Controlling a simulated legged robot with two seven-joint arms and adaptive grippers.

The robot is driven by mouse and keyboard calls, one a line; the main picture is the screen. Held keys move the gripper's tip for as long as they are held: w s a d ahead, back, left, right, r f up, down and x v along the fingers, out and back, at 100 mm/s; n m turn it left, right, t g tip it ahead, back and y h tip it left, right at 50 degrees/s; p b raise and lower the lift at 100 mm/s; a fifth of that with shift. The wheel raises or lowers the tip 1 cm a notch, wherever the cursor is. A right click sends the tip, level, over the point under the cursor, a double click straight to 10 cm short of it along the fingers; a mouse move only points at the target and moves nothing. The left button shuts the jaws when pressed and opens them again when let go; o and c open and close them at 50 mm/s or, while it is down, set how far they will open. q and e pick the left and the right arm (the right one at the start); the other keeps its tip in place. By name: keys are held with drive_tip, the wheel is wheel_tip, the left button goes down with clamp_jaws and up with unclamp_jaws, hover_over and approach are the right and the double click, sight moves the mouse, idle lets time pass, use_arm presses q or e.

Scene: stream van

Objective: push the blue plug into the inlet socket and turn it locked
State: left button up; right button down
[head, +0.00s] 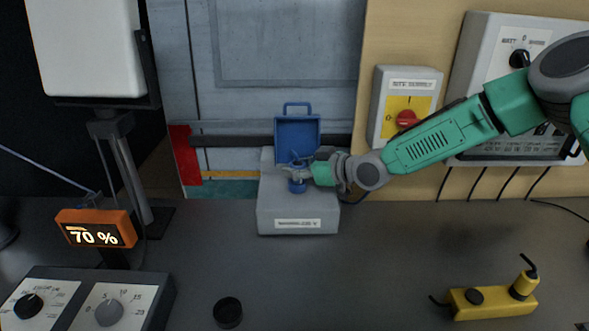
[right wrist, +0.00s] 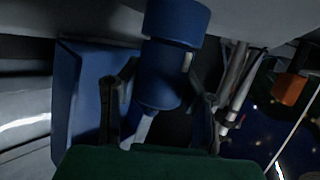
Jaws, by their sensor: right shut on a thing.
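The blue plug (right wrist: 165,78) is upside down in the right wrist view, between my right gripper's two dark fingers. In the head view my right gripper (head: 302,172) reaches in from the right and is shut on the plug above the grey inlet box (head: 298,213). A wider blue collar (right wrist: 176,22) meets the plug's end in the wrist view, against a pale grey surface. In the head view a blue round part (head: 297,187) shows just below the fingers. The blue lid (head: 297,133) stands open behind. I cannot tell how deep the plug sits. My left gripper is out of view.
A grey switch box with a red knob (head: 406,119) hangs on the wall at right. An orange display (head: 96,229) reads 70 %. A dial panel (head: 85,300), a black round piece (head: 228,312) and a yellow device (head: 492,302) sit on the dark bench.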

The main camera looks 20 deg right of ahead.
drive_tip(key=shift+f, duration=0.2)
drive_tip(key=shift+s+n+y+b, duration=0.1)
drive_tip(key=shift+n+y+b, duration=0.2)
drive_tip(key=shift+b, duration=0.05)
drive_tip(key=shift+d+g, duration=0.2)
drive_tip(key=shift+g, duration=0.2)
drive_tip(key=shift+a+r+n+y+p, duration=0.15)
drive_tip(key=shift+r+n+y+p, duration=0.05)
drive_tip(key=shift+n+y+p, duration=0.15)
drive_tip(key=shift+r+n+p, duration=0.1)
drive_tip(key=shift+n+p, duration=0.15)
drive_tip(key=shift+p, duration=0.65)
drive_tip(key=shift+n+g+y+p, duration=0.65)
drive_tip(key=shift+g+p, duration=0.25)
drive_tip(key=shift+p, duration=0.85)
drive_tip(key=shift+f, duration=0.2)
